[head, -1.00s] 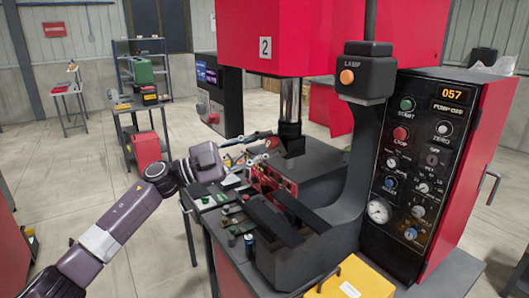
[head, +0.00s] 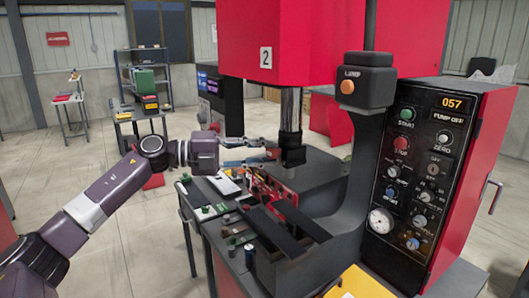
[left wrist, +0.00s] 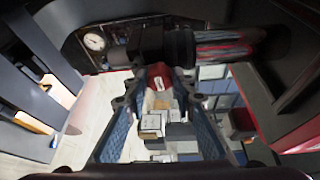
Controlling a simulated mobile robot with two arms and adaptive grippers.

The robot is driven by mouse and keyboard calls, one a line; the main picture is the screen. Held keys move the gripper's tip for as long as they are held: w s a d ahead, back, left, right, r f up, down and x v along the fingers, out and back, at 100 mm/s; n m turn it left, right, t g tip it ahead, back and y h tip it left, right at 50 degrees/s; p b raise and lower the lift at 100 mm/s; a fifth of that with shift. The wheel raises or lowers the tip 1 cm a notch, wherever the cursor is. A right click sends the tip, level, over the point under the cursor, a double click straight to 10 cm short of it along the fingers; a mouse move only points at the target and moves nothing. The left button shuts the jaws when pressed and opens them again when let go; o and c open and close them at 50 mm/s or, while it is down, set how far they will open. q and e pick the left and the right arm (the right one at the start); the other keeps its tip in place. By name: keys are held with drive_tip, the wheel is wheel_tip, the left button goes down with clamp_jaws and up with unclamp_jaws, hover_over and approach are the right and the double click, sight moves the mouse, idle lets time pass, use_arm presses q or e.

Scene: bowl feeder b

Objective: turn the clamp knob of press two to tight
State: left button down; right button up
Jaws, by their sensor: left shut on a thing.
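Press two (head: 295,35), red with a "2" label, stands in the middle of the head view. My left gripper (head: 268,152) reaches in from the left, beside the press's dark ram. Its fingers lie level and are closed on a small red knob-like thing, which shows between the fingertips in the left wrist view (left wrist: 158,77). I cannot tell for sure that this is the clamp knob, and its markings are not readable. A red fixture (head: 279,187) sits on the press bed just below the gripper. My right gripper is out of view.
A control panel (head: 418,170) with buttons, small knobs and a gauge stands at the right. A lamp box (head: 366,80) is on the grey frame in front of it. Small parts and a white tray (head: 223,185) cover the bench at the left. A yellow box (head: 357,283) is in front.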

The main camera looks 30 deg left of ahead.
sight(268, 154)
use_arm(q)
drive_tip(key=shift+m, duration=0.4)
drive_tip(key=c, duration=1.6)
unclamp_jaws()
drive_tip(key=shift+s+a, duration=0.1)
drive_tip(key=shift+s+a, duration=0.15)
drive_tip(key=shift+a, duration=0.05)
drive_tip(key=shift+v, duration=1.15)
drive_tip(key=shift+r+v, duration=0.1)
drive_tip(key=shift+v, duration=2.15)
drive_tip(key=shift+r+v, duration=0.15)
drive_tip(key=shift+v, duration=2.15)
drive_tip(key=shift+f, duration=0.1)
